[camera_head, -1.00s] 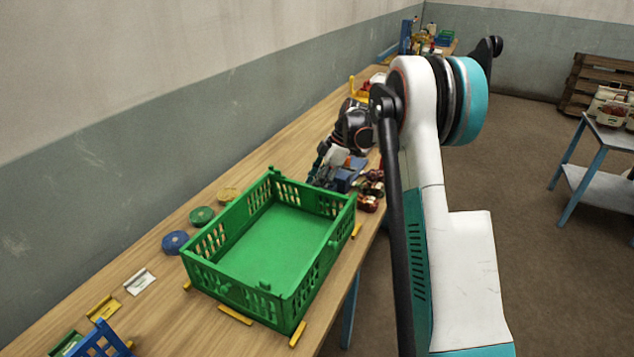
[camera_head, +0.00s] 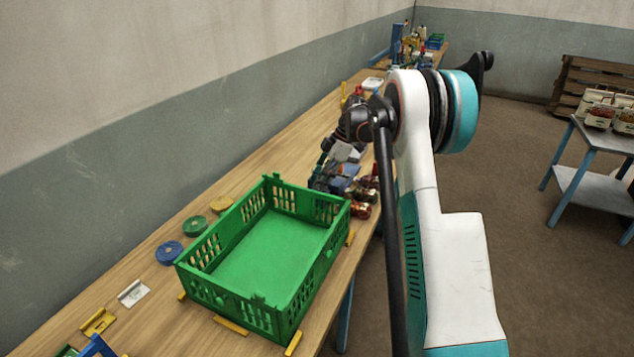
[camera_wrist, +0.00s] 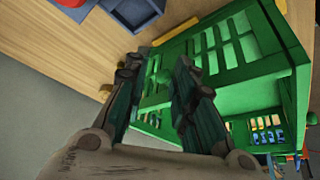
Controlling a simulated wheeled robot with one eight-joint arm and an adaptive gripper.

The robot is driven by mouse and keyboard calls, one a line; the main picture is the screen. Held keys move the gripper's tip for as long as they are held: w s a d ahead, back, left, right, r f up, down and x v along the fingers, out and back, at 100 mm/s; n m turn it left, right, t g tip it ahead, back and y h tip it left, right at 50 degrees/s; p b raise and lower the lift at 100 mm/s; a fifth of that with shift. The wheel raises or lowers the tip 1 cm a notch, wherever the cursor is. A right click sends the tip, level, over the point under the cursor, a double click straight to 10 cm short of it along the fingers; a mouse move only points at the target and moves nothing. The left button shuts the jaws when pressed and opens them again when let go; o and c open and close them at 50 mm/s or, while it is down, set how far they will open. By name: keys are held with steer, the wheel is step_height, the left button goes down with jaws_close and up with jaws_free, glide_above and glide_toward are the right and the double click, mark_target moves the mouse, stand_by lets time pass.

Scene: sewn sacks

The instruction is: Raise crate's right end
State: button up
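The green crate (camera_head: 215,291) is empty and sits flat on the wooden table among yellow strips. My gripper (camera_head: 322,172) is at its far right corner in the head view, partly hidden by my arm and the small things there. In the wrist view the two dark fingers of my gripper (camera_wrist: 157,72) are apart, with part of the green crate (camera_wrist: 245,98) showing between and beyond them. The right finger overlaps the crate's slotted wall in the picture. I cannot tell whether it touches. Nothing is seen held.
Blue, green and yellow discs (camera_head: 170,253) lie along the crate's wall side. Red cans (camera_head: 360,210) and a blue bin (camera_wrist: 133,13) are close to the gripper. A side table (camera_head: 600,140) with containers stands at the right. The floor between is clear.

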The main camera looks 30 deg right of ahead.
steer(key=w+d+r+p, duration=0.2)
steer(key=d+r, duration=0.3)
steer(key=d, duration=0.4)
steer(key=shift+r+p, duration=0.25)
steer(key=shift+p, duration=0.65)
stand_by(0.4)
steer(key=v, duration=1.2)
steer(key=shift+w, duration=0.15)
